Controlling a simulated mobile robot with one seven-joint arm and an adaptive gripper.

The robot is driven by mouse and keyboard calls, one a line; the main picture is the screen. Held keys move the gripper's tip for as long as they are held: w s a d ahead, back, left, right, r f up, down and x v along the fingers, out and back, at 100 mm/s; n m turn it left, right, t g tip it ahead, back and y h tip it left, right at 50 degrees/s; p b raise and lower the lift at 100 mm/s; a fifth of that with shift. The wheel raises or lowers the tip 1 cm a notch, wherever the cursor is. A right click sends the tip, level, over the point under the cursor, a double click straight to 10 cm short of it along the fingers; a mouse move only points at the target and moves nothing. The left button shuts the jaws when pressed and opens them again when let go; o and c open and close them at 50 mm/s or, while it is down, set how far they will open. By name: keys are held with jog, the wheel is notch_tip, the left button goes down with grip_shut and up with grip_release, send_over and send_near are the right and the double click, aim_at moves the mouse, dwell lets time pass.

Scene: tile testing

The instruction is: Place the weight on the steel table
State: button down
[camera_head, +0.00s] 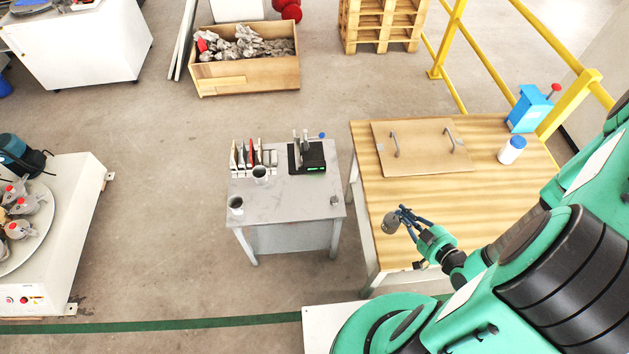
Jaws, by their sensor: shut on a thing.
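The weight (390,223) is a small grey rounded piece at the tips of my gripper (398,218). My gripper is shut on it, above the left part of the wooden table (440,225). The steel table (285,213) is a small grey table to the left of my gripper, across a narrow gap from the wooden table. The exact height of the weight above the wood is hard to tell.
A board with handles (422,160) and a white bottle (511,151) are on the wooden table.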

jog(key=shift+w+a, duration=0.1)
jog(key=shift+a, duration=0.05)
jog(key=shift+w+a+f+n, duration=0.3)
jog(key=shift+w+a, duration=0.15)
jog(key=shift+a, duration=0.2)
jog(key=w+a+f+n+g+y, duration=0.1)
jog(key=a+f+n+y, duration=0.1)
jog(key=a, duration=0.8)
jog(key=w+a+f+n+g+y, duration=0.2)
jog(key=a+f, duration=0.2)
jog(key=a, duration=0.5)
jog(key=w+a+f+n+g+y, duration=0.2)
jog(key=a+f, duration=0.1)
jog(key=a, duration=0.7)
jog(key=shift+a+n+y, duration=0.3)
jog(key=w+a, duration=0.3)
jog(key=w, duration=0.4)
jog(key=w+a+f+b, duration=0.1)
jog(key=w+a, duration=0.2)
jog(key=w, duration=0.5)
jog(key=shift+f, duration=0.2)
